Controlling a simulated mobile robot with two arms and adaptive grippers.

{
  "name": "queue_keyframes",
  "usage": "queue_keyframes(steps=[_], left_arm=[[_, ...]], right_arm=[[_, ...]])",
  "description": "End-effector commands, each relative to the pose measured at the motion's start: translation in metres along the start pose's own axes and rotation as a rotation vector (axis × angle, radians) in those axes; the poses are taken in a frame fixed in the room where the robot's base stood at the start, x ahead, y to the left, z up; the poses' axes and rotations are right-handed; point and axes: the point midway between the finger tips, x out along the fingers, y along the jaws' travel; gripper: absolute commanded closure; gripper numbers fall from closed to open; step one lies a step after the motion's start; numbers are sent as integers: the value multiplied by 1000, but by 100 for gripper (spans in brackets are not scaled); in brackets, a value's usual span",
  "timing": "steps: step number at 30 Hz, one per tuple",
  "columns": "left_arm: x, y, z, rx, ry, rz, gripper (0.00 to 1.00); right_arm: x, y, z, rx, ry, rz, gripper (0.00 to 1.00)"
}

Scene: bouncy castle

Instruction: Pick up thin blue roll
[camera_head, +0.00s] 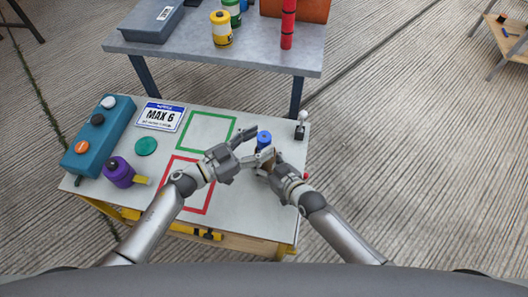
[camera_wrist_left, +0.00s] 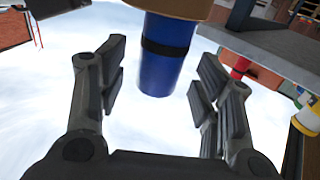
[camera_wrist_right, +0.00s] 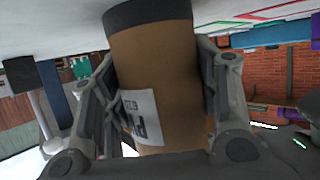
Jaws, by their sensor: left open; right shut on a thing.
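The blue roll (camera_head: 264,137) stands at the right of the table, beside the green square outline. It is a blue cylinder with a black band (camera_wrist_left: 168,50) in the left wrist view. A brown section with a white label (camera_wrist_right: 160,75) joins it below; I cannot tell if this is one piece. My right gripper (camera_head: 266,164) is shut on the brown section, its fingers on both sides in the right wrist view. My left gripper (camera_head: 261,141) is open, its fingers on either side of the blue part with visible gaps.
The white table (camera_head: 235,222) has green (camera_head: 180,122) and red (camera_head: 172,190) square outlines. A teal button box (camera_head: 85,150), purple object (camera_head: 118,172) and "MAX 6" sign (camera_head: 160,116) are at left. A small lever (camera_head: 301,125) stands right of the roll. A grey table (camera_head: 255,55) is behind.

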Motion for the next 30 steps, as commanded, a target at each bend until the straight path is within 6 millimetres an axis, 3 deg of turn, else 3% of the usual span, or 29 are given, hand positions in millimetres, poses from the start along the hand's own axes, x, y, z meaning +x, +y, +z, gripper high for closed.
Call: queue_keyframes(steps=[4, 12, 25, 30], left_arm=[[16, 0, 1, -3, -1, 0, 41], [18, 1, 1, -2, -1, 0, 42], [18, 0, 1, -2, -2, 0, 97], [18, 0, 1, -2, -1, 0, 100]], right_arm=[[0, 0, 0, -1, -1, 0, 85], [0, 0, 0, -1, -1, 0, 85], [0, 0, 0, -1, -1, 0, 85], [0, 0, 0, -1, -1, 0, 85]])
